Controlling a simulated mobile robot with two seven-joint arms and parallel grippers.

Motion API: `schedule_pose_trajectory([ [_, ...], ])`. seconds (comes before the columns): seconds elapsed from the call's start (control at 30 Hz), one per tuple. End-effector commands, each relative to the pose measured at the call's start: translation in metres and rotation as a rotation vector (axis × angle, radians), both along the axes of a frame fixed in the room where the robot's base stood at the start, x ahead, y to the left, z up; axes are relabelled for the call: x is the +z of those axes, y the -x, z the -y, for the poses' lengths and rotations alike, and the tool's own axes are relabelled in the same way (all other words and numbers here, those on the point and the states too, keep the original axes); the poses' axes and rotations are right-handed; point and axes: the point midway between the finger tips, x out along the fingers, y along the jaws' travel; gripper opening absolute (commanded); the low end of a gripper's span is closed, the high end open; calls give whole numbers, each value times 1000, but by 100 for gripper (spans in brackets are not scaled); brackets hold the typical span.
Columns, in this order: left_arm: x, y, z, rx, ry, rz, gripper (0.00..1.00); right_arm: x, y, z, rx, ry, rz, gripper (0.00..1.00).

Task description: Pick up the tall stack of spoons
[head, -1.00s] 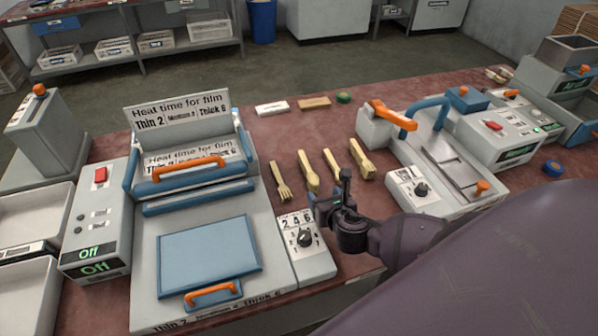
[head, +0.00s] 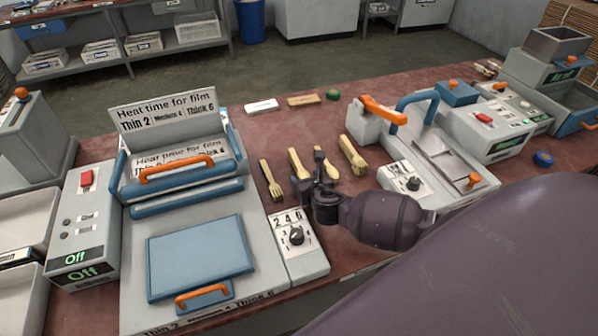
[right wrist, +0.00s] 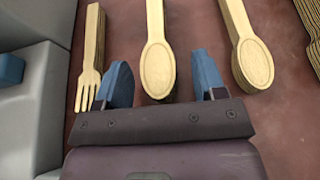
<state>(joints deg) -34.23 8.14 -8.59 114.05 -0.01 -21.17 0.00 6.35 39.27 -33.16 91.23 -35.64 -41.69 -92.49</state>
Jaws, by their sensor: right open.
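Two stacks of pale wooden spoons lie on the red-brown table. The left spoon stack (head: 296,161) is partly hidden by my right gripper (head: 310,172) in the head view; the right spoon stack (head: 328,166) lies just beside it. In the right wrist view, my right gripper (right wrist: 159,76) is open, its blue fingers on either side of the left stack's bowl (right wrist: 158,68), with nothing held. The right stack (right wrist: 252,60) shows layered sides, right of the fingers. I cannot tell surely which stack is taller. My left gripper is out of view.
A wooden fork stack (head: 270,180) lies left of the spoons, close to my left finger in the wrist view. Another utensil stack (head: 352,155) lies to the right. A heat press (head: 200,255) and a dial box (head: 297,240) stand left; a grey orange-handled machine (head: 440,150) stands right.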

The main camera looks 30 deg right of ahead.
Motion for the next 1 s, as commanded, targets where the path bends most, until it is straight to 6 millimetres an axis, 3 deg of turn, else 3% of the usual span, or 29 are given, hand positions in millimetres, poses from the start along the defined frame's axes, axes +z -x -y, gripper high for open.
schedule_pose_trajectory([
  [0.13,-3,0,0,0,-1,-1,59,-5,-10,2,0,-2,0,64],
  [0.37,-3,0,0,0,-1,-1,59,-5,-11,3,1,-2,-1,64],
  [0.73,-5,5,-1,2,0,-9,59,-5,-11,3,1,-2,-1,10],
  [1.0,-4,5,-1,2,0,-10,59,-3,-11,3,1,-1,0,10],
])
